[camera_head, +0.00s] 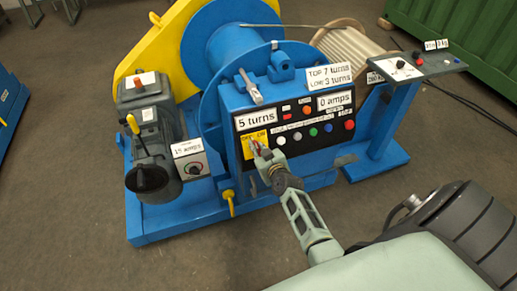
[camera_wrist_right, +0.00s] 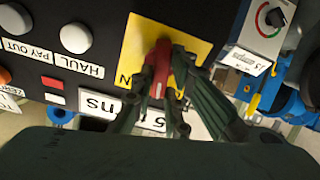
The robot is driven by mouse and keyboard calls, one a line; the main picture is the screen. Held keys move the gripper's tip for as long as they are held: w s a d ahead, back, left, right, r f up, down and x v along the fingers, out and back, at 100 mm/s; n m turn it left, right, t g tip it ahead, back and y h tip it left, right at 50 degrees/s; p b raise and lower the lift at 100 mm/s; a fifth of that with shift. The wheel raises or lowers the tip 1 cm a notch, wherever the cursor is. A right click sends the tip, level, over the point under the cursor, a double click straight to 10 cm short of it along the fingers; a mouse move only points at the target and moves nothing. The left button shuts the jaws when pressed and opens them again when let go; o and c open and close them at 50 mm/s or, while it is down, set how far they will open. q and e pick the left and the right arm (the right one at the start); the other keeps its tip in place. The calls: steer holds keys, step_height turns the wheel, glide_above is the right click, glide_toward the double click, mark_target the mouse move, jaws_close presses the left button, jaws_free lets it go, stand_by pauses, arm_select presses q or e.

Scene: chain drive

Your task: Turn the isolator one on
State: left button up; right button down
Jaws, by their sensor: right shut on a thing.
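The isolator is a red handle (camera_wrist_right: 161,68) on a yellow plate (camera_wrist_right: 136,45) at the lower left of the black control panel. The plate also shows in the head view (camera_head: 247,153), with its lettering partly covered by my gripper. My right gripper (camera_head: 262,154) reaches the plate from the front. In the right wrist view its fingers (camera_wrist_right: 165,85) are shut on the red handle, one on each side. The handle's exact angle against the plate's marks is hard to tell, because the fingers hide part of it. My left gripper is not in view.
The black panel (camera_head: 296,148) carries several coloured buttons right of the plate, close to my right gripper. A dial box (camera_head: 190,168) and a motor (camera_head: 152,150) stand to the left. A yellow lever (camera_head: 229,199) hangs below. A pedestal console (camera_head: 420,65) stands at the right.

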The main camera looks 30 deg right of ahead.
steer(key=m+p, duration=0.2)
steer(key=m, duration=0.5)
steer(key=shift+s+f+h, duration=0.1)
steer(key=shift+s+h, duration=0.05)
steer(key=shift+h, duration=0.25)
steer(key=m, duration=0.2)
steer(key=m+p, duration=0.1)
steer(key=m, duration=0.2)
steer(key=shift+d+f+g+h+p, duration=0.1)
steer(key=shift+f+g+h+p, duration=0.1)
steer(key=shift+g+h+p, duration=0.15)
steer(key=shift+s+m, duration=0.1)
steer(key=shift+m, duration=0.3)
steer(key=c, duration=1.7)
jaws_free()
steer(key=shift+c, duration=0.2)
steer(key=shift+r, duration=0.15)
